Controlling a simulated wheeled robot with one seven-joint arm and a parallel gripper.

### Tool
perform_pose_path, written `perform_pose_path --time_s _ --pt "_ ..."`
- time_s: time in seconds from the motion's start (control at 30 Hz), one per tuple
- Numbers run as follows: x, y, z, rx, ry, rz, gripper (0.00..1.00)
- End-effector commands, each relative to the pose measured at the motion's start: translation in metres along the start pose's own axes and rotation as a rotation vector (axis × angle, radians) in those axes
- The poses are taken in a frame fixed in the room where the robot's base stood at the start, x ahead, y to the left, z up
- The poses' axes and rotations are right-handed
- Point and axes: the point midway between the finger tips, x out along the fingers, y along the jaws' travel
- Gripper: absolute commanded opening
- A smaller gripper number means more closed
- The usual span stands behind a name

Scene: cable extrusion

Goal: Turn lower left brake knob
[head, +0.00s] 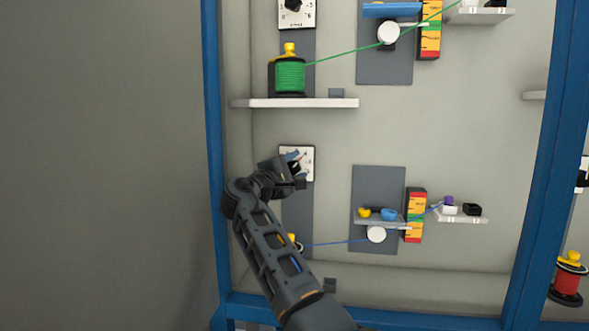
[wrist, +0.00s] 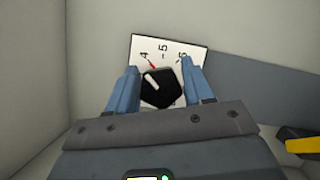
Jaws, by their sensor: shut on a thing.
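The lower left brake knob (wrist: 162,90) is black and sits on a white dial plate (wrist: 190,50) with the numbers 4, 5 and 6 showing in the wrist view. Its white pointer mark lies near the red mark, between 4 and 5. My gripper (wrist: 157,85) has its blue fingers on either side of the knob and is shut on it. In the head view my gripper (head: 297,164) covers much of the dial plate (head: 309,152), and the knob is mostly hidden there.
A shelf (head: 300,103) with a green spool (head: 290,77) is above my arm. A blue cable (head: 335,243) runs below right to a white pulley (head: 376,234). A blue frame post (head: 211,130) stands close on the left. A yellow part (wrist: 303,145) shows at the wrist view's right.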

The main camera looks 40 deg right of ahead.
Motion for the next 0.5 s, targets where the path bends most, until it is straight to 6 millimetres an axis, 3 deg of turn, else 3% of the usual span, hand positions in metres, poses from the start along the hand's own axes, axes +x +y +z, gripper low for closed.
perform_pose_path --time_s 0.13,0.17,0.3,0.5 --pt "0.0001 -0.0013 0.0002 -0.002 -0.001 -0.002 0.21" --pt "0.0001 -0.0013 0.0001 -0.002 -0.001 -0.002 0.52" --pt "0.0001 -0.0010 0.0001 -0.002 -0.001 -0.001 0.65" --pt "0.0001 -0.0006 0.0001 -0.002 -0.001 0.000 0.68"
